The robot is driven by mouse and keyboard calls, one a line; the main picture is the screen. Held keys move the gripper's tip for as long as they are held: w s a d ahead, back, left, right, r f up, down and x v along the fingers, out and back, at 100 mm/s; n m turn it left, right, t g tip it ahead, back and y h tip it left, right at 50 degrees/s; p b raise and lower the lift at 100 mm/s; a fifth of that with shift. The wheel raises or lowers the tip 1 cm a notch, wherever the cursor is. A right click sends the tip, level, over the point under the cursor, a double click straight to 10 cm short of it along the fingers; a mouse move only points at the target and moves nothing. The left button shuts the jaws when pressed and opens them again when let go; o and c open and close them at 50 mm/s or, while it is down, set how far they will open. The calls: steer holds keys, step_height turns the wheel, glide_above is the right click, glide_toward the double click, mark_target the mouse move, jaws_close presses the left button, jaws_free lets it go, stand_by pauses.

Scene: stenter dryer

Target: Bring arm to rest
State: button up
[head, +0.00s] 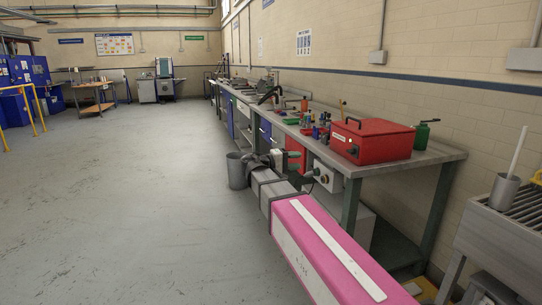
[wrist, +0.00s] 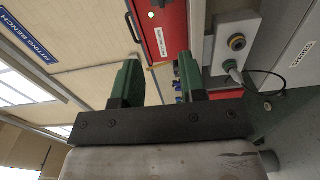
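My gripper (wrist: 158,75) shows in the wrist view as two green fingers on a dark bar. The fingers stand apart, with nothing held between them. In the head view my pink and grey arm stretches forward from the lower right along the front of the workbench (head: 440,156). My gripper end (head: 292,154) is low beside the bench front, partly hidden by the arm links. The wrist view is turned on its side, and the red box (wrist: 172,22) appears beyond the fingers.
The red box (head: 372,140), a green can (head: 422,137) and several small tools stand on the bench. A grey socket box (head: 328,177) is close beside my arm, also in the wrist view (wrist: 232,45). A grey bin (head: 237,171) stands left. Open floor (head: 130,190) lies left.

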steer(key=s+d+f+g+y, duration=0.1)
steer(key=s+d+f+y, duration=0.15)
steer(key=f, duration=0.45)
steer(key=s+d+f+g+y, duration=0.1)
steer(key=d+f+y, duration=0.1)
steer(key=d+f, duration=0.35)
steer(key=s+d+f+g+y, duration=0.1)
steer(key=s+f+y, duration=0.15)
steer(key=f, duration=0.65)
steer(key=s+f+m+g+y, duration=0.2)
steer(key=s+f+y, duration=0.8)
steer(key=f, duration=0.5)
steer(key=shift+s+d+m+g, duration=0.15)
steer(key=shift+s+m+g, duration=0.2)
steer(key=shift+m, duration=0.35)
